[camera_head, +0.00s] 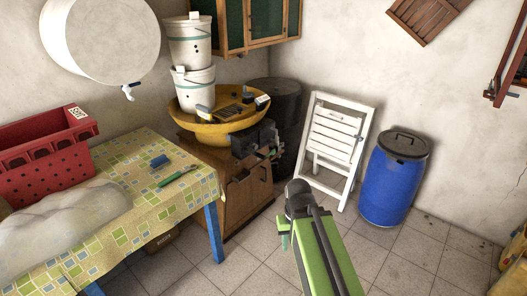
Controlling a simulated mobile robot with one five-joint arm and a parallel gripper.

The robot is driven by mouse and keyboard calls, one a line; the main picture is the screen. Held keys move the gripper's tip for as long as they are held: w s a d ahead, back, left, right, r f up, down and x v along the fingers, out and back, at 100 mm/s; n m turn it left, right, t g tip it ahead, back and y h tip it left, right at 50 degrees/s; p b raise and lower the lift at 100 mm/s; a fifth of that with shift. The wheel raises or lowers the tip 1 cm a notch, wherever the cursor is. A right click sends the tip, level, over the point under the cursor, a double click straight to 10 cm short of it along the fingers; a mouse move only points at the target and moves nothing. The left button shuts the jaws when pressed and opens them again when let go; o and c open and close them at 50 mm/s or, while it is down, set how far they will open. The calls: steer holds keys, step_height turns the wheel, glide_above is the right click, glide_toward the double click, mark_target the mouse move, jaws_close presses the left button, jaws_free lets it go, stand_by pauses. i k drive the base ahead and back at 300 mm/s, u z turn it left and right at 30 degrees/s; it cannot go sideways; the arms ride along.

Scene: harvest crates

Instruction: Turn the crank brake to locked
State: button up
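I cannot make out the crank brake for certain. A dark boxy device (253,138) with small coloured parts at its right side sits at the front right of the wooden cabinet, below the yellow bowl. Its details are too small to tell any lever or its position. My green arm (326,250) rises from the bottom edge to a dark joint, with a short green part hanging at its left. The arm is apart from the device in the picture, below and right of it. My gripper's fingers do not show.
A table (135,215) with a red crate (45,150) stands left. The wooden cabinet (240,200) bears a yellow bowl (215,134) and white buckets (190,42). A white folding chair (333,140) and blue barrel (392,185) stand right. Tiled floor (240,265) is clear in front.

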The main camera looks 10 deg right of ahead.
mark_target(264, 157)
steer(key=u, duration=0.7)
steer(key=i, duration=1.35)
steer(key=u, duration=0.15)
